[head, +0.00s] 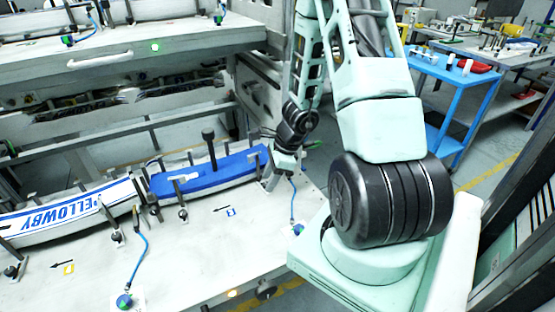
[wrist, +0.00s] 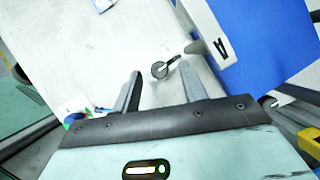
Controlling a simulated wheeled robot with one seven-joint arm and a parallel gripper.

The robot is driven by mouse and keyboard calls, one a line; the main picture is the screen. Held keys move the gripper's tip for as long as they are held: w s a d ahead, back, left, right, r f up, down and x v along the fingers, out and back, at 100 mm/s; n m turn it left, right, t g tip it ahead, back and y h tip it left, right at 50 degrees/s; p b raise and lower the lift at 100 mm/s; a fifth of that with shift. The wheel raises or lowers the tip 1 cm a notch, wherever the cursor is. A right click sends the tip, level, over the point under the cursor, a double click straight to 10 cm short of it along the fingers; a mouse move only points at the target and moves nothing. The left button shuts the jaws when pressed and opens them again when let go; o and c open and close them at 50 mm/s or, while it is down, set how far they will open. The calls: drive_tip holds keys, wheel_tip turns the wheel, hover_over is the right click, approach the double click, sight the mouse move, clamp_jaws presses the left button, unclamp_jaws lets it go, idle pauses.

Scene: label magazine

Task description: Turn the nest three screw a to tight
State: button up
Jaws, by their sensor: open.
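In the wrist view, a screw with a round dark knob (wrist: 159,70) and a short arm stands beside a pale block marked A (wrist: 222,47). My gripper (wrist: 161,84) is open, with the knob just beyond and between its two fingertips and nothing held. In the head view, my gripper (head: 272,181) is at the right end of a curved nest with a blue top (head: 215,174). The gripper and wrist hide the screw there. Whether the fingers touch the screw, and how tight it is, I cannot tell. The blue part also fills the wrist view's upper right (wrist: 268,40).
Left of the blue nest is a white nest lettered PELLOWBY (head: 75,210). Upright clamps, including a tall black-topped post (head: 209,142), stand along the nests. The pale bench top (head: 175,262) in front is mostly clear.

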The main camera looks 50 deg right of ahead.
drive_tip(key=p+v, duration=0.4)
drive_tip(key=v, duration=1.3)
drive_tip(key=w+a+r+n+g, duration=0.1)
drive_tip(key=a+r+n+g, duration=0.15)
drive_tip(key=a+n, duration=0.75)
drive_tip(key=w+a+r+n+g, duration=0.1)
drive_tip(key=a+r+n, duration=0.2)
drive_tip(key=a+n, duration=0.75)
drive_tip(key=s+a+r+n+h, duration=0.1)
drive_tip(key=s+a+n, duration=0.5)
drive_tip(key=a, duration=0.3)
drive_tip(key=s+a+r+n+h, duration=0.1)
drive_tip(key=s+a+r+n, duration=0.1)
drive_tip(key=s+a+n, duration=0.4)
drive_tip(key=a+n, duration=0.1)
drive_tip(key=a, duration=0.2)
drive_tip(key=shift+s+a+r+n+h, duration=0.15)
drive_tip(key=shift+s+a+n+h, duration=0.1)
drive_tip(key=shift+n+h, duration=0.15)
drive_tip(key=shift+d+t, duration=0.1)
drive_tip(key=shift+t, duration=0.15)
